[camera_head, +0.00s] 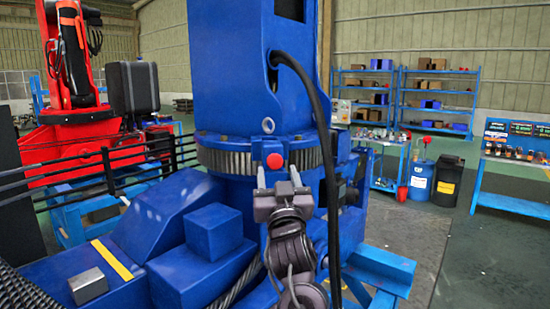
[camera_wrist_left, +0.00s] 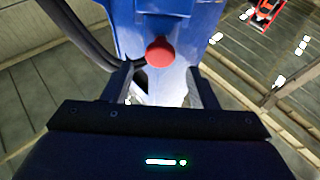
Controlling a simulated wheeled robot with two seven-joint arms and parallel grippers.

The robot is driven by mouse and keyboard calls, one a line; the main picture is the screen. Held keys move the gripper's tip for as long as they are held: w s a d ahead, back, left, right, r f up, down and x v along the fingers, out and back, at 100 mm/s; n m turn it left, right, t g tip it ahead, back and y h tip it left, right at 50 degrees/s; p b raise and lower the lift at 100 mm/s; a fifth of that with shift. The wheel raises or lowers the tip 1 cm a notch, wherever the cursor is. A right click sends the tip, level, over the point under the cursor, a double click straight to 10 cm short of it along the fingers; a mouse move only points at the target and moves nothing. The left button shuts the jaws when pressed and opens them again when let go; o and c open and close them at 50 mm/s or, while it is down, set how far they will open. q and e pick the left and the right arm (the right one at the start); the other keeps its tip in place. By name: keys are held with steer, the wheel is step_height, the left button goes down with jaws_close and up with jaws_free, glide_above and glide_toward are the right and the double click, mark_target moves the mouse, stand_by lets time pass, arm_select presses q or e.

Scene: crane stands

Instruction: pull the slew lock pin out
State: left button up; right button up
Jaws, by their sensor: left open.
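The slew lock pin shows as a round red knob (camera_head: 274,161) at the toothed slew ring (camera_head: 225,158) of the blue crane column (camera_head: 235,75). The knob also shows in the left wrist view (camera_wrist_left: 160,51), above and between my fingers. My left gripper (camera_head: 278,180) is open just below the knob in the head view, its two fingers spread and pointing up. Nothing is between the fingertips that I can see as held. Whether a finger touches the knob I cannot tell. The pin's shaft is hidden. My right gripper is not in view.
A black hose (camera_head: 322,110) hangs down the column just right of my left gripper. Blue blocks (camera_head: 213,234) of the crane base stand to the left. A red crane (camera_head: 75,90) is behind a black railing. Shelves (camera_head: 437,98) and drums (camera_head: 421,180) stand far right.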

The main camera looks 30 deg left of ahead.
mark_target(275, 163)
arm_select(q)
steer(key=p+x, duration=0.2)
steer(key=x, duration=0.2)
steer(key=shift+w+a+r, duration=0.15)
steer(key=shift+r, duration=0.05)
steer(key=shift+w+a+r, duration=0.1)
steer(key=shift+w+a, duration=0.35)
steer(key=c, duration=1.1)
jaws_close()
